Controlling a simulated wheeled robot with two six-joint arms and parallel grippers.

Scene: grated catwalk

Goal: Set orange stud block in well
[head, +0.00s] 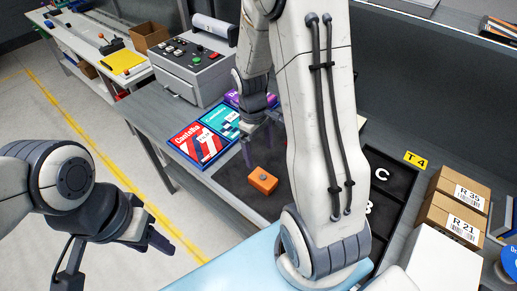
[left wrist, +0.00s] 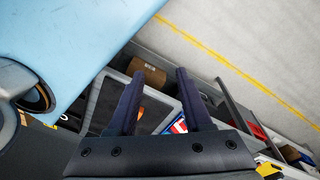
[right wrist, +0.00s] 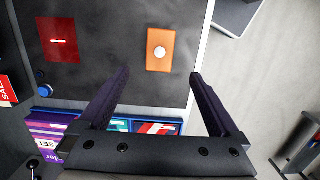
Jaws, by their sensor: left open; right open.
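The orange stud block (head: 262,181) lies on a dark mat (head: 232,183) on the bench. In the right wrist view the orange block (right wrist: 160,62) shows one pale round stud, just beyond the fingertips. My right gripper (right wrist: 160,75) is open and empty, above and short of the block; in the head view it (head: 262,140) is partly behind my own arm. My left gripper (head: 152,238) is open and empty, out over the floor left of the bench. A black tray (head: 398,171) has compartments marked C and B, partly hidden by my arm; I cannot tell which is the well.
A red piece (right wrist: 58,42) with a pale bar lies on the mat, hidden in the head view. Flat boxes (head: 196,143) lie at the mat's far edge, before a grey control box (head: 195,68). Cartons (head: 452,212) stand right of the tray.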

